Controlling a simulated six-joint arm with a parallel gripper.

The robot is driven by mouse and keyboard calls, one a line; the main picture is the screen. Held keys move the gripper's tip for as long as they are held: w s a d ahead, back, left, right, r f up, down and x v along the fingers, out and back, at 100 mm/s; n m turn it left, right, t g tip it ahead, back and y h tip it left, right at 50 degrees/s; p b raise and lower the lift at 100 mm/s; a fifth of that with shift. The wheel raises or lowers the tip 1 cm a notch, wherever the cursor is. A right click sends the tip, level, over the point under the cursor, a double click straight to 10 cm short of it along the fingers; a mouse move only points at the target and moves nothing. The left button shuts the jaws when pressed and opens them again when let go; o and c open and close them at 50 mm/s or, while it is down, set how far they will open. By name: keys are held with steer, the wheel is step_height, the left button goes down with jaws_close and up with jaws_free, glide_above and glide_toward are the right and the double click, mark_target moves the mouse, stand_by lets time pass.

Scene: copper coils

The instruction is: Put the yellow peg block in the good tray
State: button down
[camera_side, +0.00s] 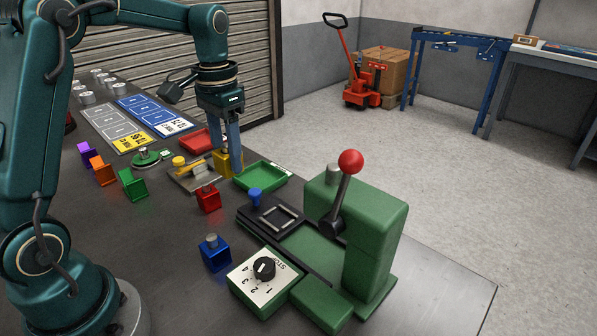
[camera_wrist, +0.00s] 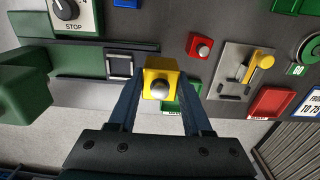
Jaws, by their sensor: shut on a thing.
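The yellow peg block (camera_wrist: 152,72), with a round grey peg on it, is between the two fingers of my gripper (camera_wrist: 160,82) in the wrist view. In the side view my gripper (camera_side: 228,150) points down, shut on the yellow block (camera_side: 221,161), whose lower part shows below the fingers. The green tray (camera_side: 286,176), which looks like the good tray, lies just right of the block. In the wrist view the tray (camera_wrist: 183,104) is partly hidden behind the block and fingers. The tray looks empty in the side view.
A red tray (camera_side: 192,142) lies behind the held block. A metal plate with a yellow handle (camera_side: 186,163) and a red block (camera_side: 208,199) are close by on the left. A green press with a red-knobbed lever (camera_side: 350,162) stands right of the tray.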

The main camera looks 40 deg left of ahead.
mark_target(216, 150)
steer(key=shift+s+a+r, duration=0.2)
steer(key=shift+a+r, duration=0.2)
steer(key=shift+r, duration=0.35)
steer(key=shift+s+a+r, duration=0.2)
steer(key=shift+a+r, duration=0.15)
steer(key=shift+r, duration=0.45)
steer(key=shift+s+a+r, duration=0.2)
steer(key=shift+a+r, duration=0.2)
steer(key=shift+r, duration=0.35)
steer(key=shift+d+r, duration=0.1)
steer(key=shift+d, duration=0.2)
steer(key=s+d, duration=0.3)
steer(key=d, duration=0.4)
steer(key=shift+s+d+f, duration=0.2)
steer(key=shift+s+f, duration=0.05)
steer(key=shift+s, duration=0.15)
steer(key=shift+w, duration=0.1)
